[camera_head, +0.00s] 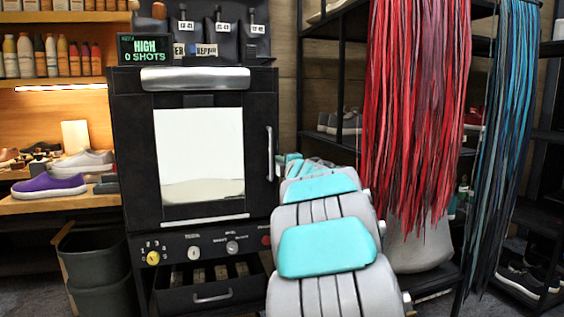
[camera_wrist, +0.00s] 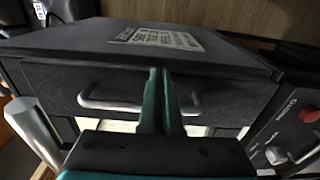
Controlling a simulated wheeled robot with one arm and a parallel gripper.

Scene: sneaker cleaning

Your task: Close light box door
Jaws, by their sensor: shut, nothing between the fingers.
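The black light box (camera_head: 130,140) stands at the left centre of the head view. Its door (camera_head: 200,100) has a window with a bright white inside and looks flush with the frame; a small gap cannot be ruled out. The upright metal door handle (camera_head: 270,153) is on its right side. In the turned wrist view, the handle (camera_wrist: 95,102) lies across the picture. My gripper (camera_wrist: 160,75) is shut and empty, its green fingers together in front of the handle's middle. I cannot tell whether they touch. In the head view, my arm hides the fingers.
Below the door are a knob panel (camera_head: 213,243) and a drawer (camera_head: 212,294). Red strips (camera_head: 420,110) and blue strips (camera_head: 508,120) hang at the right. Shelves with shoes (camera_head: 50,186) and dark bins (camera_head: 95,268) stand at the left.

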